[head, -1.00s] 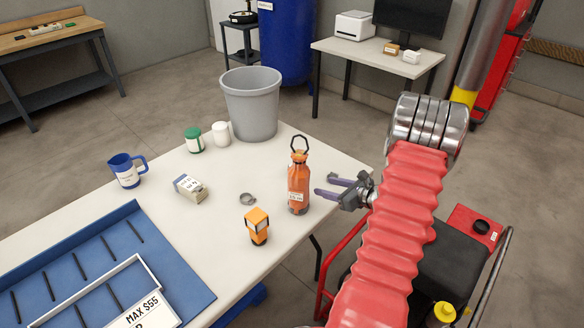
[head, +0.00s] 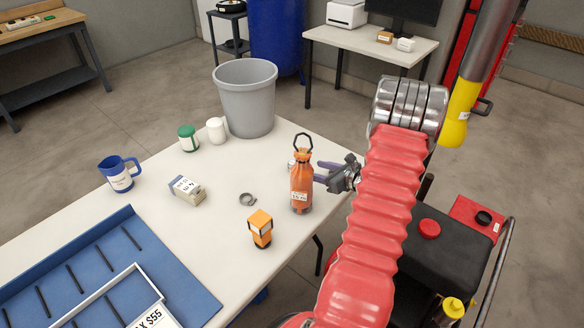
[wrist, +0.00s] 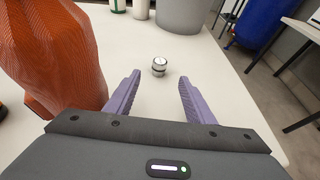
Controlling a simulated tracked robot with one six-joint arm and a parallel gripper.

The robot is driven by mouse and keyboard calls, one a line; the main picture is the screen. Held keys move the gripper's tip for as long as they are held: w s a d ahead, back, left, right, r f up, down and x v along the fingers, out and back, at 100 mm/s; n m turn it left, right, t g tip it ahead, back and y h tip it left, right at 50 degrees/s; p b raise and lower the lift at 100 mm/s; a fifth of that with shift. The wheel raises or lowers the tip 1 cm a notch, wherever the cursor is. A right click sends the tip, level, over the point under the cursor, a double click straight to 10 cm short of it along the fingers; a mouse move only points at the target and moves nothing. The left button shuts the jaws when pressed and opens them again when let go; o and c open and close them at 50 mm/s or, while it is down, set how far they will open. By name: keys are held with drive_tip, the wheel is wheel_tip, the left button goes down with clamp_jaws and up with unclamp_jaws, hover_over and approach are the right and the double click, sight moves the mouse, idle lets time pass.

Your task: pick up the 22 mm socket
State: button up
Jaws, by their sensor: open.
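The socket, a small shiny metal cylinder with a dark band, stands upright on the table in the wrist view (wrist: 159,66), just beyond and between my fingertips. In the head view a sliver of what appears to be the socket (head: 291,164) shows at the left edge of the orange bottle, which hides the rest. Any size mark is too small to read. My gripper (wrist: 159,77) is open and empty, its two purple fingers apart. In the head view my gripper (head: 322,176) is at the table's right side, just right of the bottle, its fingertips partly behind it.
The orange bottle (head: 301,187) stands close beside my gripper. The grey bin (head: 246,100), white jar (head: 217,131) and green-lidded jar (head: 188,138) are at the back. A metal ring (head: 248,199), orange-black block (head: 260,228), small box (head: 187,190), blue mug (head: 120,173) and blue tray (head: 140,255) lie leftward.

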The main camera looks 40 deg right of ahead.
sight(294, 164)
drive_tip(key=x, duration=0.8)
drive_tip(key=shift+x, duration=2.75)
drive_tip(key=shift+c, duration=0.2)
drive_tip(key=c, duration=1.2)
